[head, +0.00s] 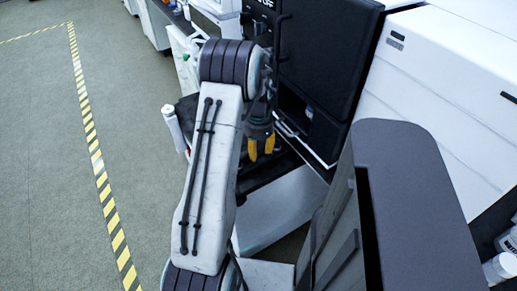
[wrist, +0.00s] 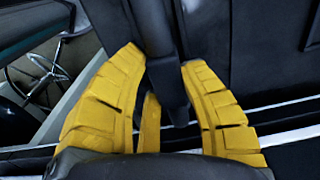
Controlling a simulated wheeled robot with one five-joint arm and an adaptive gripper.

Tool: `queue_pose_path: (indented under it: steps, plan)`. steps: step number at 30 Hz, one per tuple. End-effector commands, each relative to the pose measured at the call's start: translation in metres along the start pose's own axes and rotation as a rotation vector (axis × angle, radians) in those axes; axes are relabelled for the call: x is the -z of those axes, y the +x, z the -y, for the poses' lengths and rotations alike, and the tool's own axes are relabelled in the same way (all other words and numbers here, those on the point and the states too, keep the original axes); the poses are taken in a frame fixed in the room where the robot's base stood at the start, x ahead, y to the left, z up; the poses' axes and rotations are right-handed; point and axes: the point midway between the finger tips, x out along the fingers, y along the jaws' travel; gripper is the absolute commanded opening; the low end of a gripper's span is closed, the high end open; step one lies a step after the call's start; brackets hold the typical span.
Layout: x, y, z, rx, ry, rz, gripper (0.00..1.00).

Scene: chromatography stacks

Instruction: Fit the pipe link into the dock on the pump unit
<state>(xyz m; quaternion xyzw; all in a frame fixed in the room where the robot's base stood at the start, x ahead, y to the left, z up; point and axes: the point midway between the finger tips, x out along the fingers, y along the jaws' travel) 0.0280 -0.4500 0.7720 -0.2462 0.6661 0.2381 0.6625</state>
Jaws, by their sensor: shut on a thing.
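My gripper (head: 262,147) points down in front of the black unit, its yellow fingers partly hidden behind my arm in the head view. In the wrist view my gripper (wrist: 161,72) is closed around a dark, rod-like piece (wrist: 156,28), which looks like the pipe link. It runs from the top edge down between the fingers. The pipe link cannot be made out in the head view. The black unit (head: 325,60) stands just behind the gripper; I cannot tell whether it is the pump unit. The dock cannot be picked out in either view.
White cabinets (head: 440,95) stand to the right of the black unit. A white cylinder (head: 173,125) sits left of my arm. A thin metal spoked shape (wrist: 40,75) shows at left in the wrist view.

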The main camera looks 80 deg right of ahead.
Motion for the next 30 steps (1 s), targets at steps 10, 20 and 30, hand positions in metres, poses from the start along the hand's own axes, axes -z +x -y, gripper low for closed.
queue_pose_path:
  steps: [10, 20, 30]
  plan:
    - [0.000, 0.002, 0.000, 0.001, 0.000, -0.001, 0.52]
    - [0.000, 0.003, 0.000, -0.001, 0.000, 0.001, 0.64]
    - [0.001, -0.025, 0.001, 0.004, 0.000, -0.003, 0.64]
